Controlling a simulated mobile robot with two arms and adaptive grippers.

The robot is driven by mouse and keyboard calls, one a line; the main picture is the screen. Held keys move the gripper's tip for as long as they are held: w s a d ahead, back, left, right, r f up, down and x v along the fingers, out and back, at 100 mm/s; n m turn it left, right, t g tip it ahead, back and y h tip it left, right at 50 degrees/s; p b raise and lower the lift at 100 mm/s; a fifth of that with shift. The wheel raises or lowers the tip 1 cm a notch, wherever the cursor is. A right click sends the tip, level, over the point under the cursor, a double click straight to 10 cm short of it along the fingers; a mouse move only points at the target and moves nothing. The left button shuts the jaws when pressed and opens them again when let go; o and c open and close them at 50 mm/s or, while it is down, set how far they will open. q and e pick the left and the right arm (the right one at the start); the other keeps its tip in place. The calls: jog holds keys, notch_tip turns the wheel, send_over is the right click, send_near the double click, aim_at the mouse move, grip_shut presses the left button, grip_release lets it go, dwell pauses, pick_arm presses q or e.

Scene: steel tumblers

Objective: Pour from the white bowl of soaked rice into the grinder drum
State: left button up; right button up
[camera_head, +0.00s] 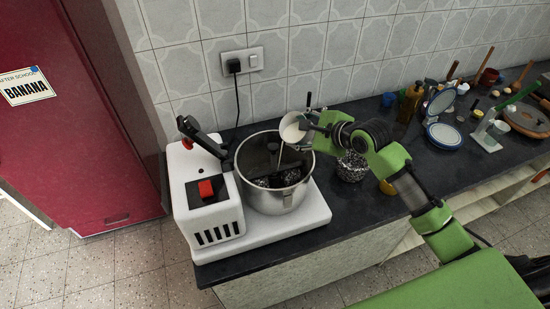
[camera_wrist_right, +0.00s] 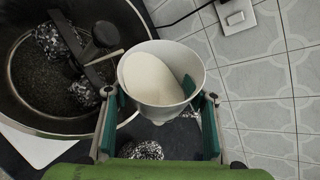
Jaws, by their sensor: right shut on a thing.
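The white bowl (camera_head: 290,132) is held tilted over the right rim of the steel grinder drum (camera_head: 268,200). My right gripper (camera_head: 308,124) is shut on the bowl, its fingers on opposite sides of it. In the right wrist view the bowl (camera_wrist_right: 184,104) holds a smooth white mass (camera_wrist_right: 148,78), lying toward one side. My left gripper is not seen.
The drum stands on the white grinder base (camera_head: 210,215) with a red switch (camera_head: 206,189). A black-and-white speckled container (camera_head: 351,167) sits right of the drum. Bottles, a blue-rimmed dish (camera_head: 444,136) and utensils crowd the counter's right. A tiled wall is close behind.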

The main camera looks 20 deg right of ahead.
aim_at(287, 122)
jog(key=shift+a+r+n+t+h+b, duration=0.15)
jog(key=shift+r+n+h+b, duration=0.3)
jog(key=shift+b, duration=0.6)
jog(key=shift+a+r+n+t+h+b, duration=0.1)
jog(key=shift+r+n+t+h+b, duration=0.3)
jog(key=shift+b, duration=0.65)
dwell(0.3)
jog(key=shift+s+a+r+n+h+b, duration=0.15)
jog(key=shift+r+n+h+b, duration=0.35)
jog(key=shift+b, duration=0.6)
dwell(0.5)
jog(key=shift+s+a+n+t+h, duration=0.25)
jog(key=shift+a+n+t+h, duration=0.15)
jog(key=shift+a, duration=0.35)
jog(key=shift+s+a+r+n+p, duration=0.1)
jog(key=shift+a+r+n+p, duration=0.15)
jog(key=shift+n+p, duration=0.1)
dwell(0.6)
